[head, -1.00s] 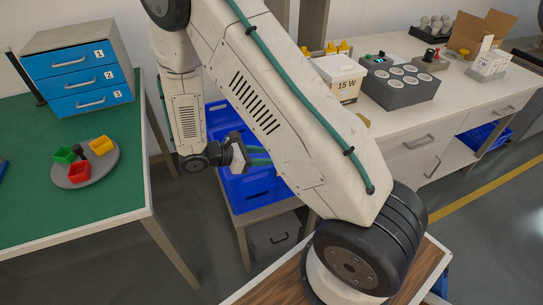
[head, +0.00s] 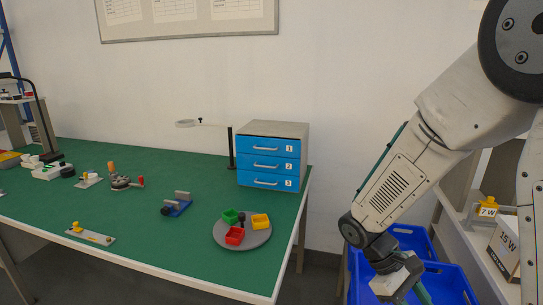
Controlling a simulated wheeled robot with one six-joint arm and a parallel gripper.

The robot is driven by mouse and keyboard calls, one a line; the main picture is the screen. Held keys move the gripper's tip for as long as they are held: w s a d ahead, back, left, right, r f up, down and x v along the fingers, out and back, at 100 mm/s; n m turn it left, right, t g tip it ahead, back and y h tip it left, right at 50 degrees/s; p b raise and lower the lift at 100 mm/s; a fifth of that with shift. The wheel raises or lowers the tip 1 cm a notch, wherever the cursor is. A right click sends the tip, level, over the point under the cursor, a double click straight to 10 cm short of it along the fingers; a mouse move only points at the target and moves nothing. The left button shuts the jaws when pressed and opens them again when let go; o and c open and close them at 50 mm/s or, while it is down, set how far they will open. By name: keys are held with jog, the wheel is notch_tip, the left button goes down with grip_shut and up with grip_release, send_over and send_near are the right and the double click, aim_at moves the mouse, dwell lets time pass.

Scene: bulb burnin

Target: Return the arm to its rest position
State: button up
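My arm hangs folded down at the right side of the head view. My gripper (head: 411,287) is at its lower end, pointing down in front of the blue crates (head: 456,284). Its fingers are small and partly hidden by the wrist, so I cannot tell whether they are open or shut. I see no object clearly held in it.
The green table (head: 145,220) fills the left and middle. On it stand a blue three-drawer cabinet (head: 272,165) and a grey round tray (head: 258,238) with red, green and yellow bins. At right a 15 W box (head: 506,250) stands on a white bench.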

jog(key=s+a+r+m+t+y, duration=0.1)
jog(key=s+r+m+t+y, duration=0.2)
jog(key=s+r, duration=0.3)
jog(key=s+a+r+m+t+y, duration=0.2)
jog(key=s+r+m+t+y, duration=0.1)
jog(key=r, duration=0.8)
jog(key=s+t, duration=0.1)
jog(key=s, duration=0.1)
jog(key=shift+s+a+r+t+y, duration=0.2)
jog(key=shift+s+r+t+y, duration=0.1)
jog(key=shift+s+t, duration=0.1)
dwell(0.6)
